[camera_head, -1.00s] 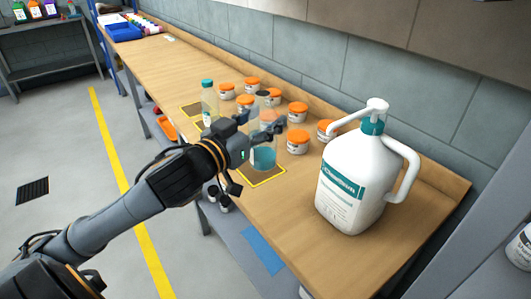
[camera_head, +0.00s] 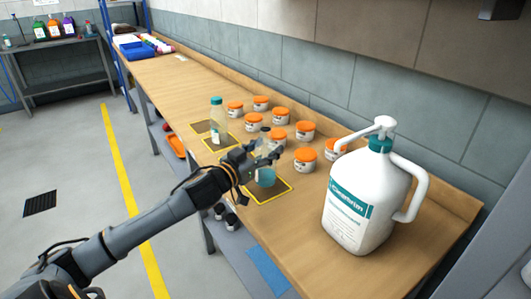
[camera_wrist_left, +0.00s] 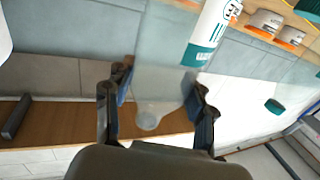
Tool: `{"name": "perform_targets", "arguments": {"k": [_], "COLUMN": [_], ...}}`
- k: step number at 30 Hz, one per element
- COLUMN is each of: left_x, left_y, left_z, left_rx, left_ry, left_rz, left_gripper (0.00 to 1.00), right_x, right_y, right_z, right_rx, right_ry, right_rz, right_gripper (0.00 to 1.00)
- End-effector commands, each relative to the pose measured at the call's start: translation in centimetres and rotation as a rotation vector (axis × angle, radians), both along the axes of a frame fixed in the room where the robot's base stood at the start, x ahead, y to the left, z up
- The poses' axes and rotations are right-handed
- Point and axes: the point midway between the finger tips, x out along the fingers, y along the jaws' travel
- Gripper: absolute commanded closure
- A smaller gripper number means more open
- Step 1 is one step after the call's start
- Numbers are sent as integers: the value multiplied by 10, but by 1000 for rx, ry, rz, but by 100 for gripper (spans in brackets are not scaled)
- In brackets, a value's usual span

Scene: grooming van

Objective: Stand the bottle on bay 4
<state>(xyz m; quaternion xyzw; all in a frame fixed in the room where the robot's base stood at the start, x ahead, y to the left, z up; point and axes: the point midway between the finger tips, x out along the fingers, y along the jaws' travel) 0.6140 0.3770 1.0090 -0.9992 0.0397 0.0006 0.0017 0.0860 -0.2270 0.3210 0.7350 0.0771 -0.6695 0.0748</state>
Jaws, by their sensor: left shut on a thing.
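My left gripper (camera_head: 262,152) is shut around a clear bottle with teal liquid (camera_head: 265,177) in its lower part. The fingers hide much of the bottle. In the left wrist view the see-through bottle (camera_wrist_left: 165,70) lies between the two fingers (camera_wrist_left: 155,105). In the head view its base appears over a yellow-outlined bay (camera_head: 280,194) near the bench's front edge. I cannot tell whether it touches the bench. No bay numbers are readable. Another clear bottle with a teal cap (camera_head: 216,122) stands farther back at more yellow-outlined bays. My right gripper is not in view.
Several orange-lidded jars (camera_head: 305,129) stand just behind the held bottle. A large white pump jug (camera_head: 350,205) stands to the right. A blue tray (camera_head: 137,50) lies at the far end of the bench (camera_head: 185,85). The bench between is mostly clear.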

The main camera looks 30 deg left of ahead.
Motion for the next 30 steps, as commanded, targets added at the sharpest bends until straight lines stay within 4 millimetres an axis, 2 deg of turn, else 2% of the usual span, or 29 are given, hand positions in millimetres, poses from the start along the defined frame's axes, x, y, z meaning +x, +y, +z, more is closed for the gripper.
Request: {"name": "perform_targets", "arguments": {"k": [3,15,16,18,19,30], "left_x": [0,0,0,0,0,0], "left_y": [0,0,0,0,0,0], "left_z": [-11,-17,-16,-16,-16,-11], "left_rx": [-1,-2,-1,-1,-1,2], "left_ry": [-1,-1,-1,-1,-1,-2], "left_rz": [1,1,1,1,1,0], "left_gripper": [81,81,39,25,22,22], "right_x": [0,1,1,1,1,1], "right_y": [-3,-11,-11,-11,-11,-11], "right_z": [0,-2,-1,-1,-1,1], "right_rx": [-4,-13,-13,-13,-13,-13], "right_ry": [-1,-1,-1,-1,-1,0], "right_rz": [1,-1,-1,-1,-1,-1], "right_gripper": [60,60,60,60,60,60]}}
